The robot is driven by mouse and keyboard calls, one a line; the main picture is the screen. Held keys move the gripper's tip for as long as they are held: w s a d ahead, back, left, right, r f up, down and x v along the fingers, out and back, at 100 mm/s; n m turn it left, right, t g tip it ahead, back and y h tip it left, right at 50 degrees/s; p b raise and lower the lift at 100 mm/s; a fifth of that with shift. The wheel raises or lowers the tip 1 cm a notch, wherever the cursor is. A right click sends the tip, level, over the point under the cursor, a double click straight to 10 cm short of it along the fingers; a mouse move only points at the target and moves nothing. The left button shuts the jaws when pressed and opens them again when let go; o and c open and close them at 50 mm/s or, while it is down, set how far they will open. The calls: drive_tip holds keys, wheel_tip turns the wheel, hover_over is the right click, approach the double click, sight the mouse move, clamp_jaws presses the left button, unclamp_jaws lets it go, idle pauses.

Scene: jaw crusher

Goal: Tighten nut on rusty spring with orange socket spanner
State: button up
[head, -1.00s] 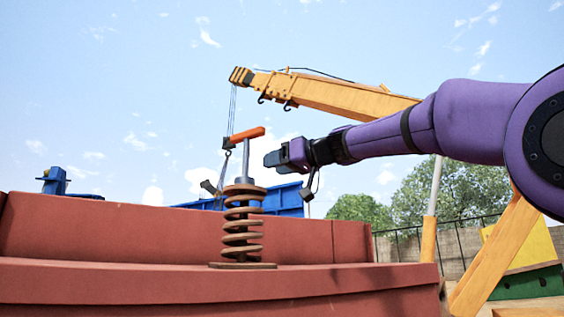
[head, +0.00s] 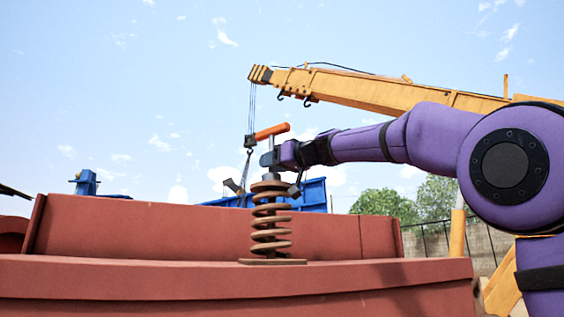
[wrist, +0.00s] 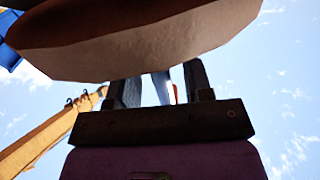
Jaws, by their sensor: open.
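The rusty spring (head: 270,222) stands upright on the red crusher frame. The orange socket spanner (head: 273,131) stands on top of it, its orange handle roughly crosswise and its grey shaft pointing down. The nut is hidden under the socket at the spring's top. My gripper (head: 268,158) is at the shaft, just below the handle and above the spring. In the wrist view, my gripper's two fingers (wrist: 161,86) are apart, with the grey shaft showing between them and a sliver of orange beyond. Whether either finger touches the shaft, I cannot tell.
The red frame (head: 150,280) runs across the front. A large rounded brown-edged surface, probably the spring's top plate (wrist: 140,45), fills the upper wrist view close to my fingers. A yellow crane boom (head: 380,90) and a blue container (head: 315,193) are behind.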

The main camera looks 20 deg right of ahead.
sight(273, 144)
drive_tip(key=shift+w+a, duration=0.1)
drive_tip(key=shift+a, duration=0.05)
clamp_jaws()
drive_tip(key=shift+n+g+y, duration=0.3)
drive_tip(key=shift+n+y, duration=0.1)
drive_tip(key=shift+y, duration=0.1)
drive_tip(key=shift+r, duration=1.4)
idle(1.7)
drive_tip(key=shift+r, duration=1.4)
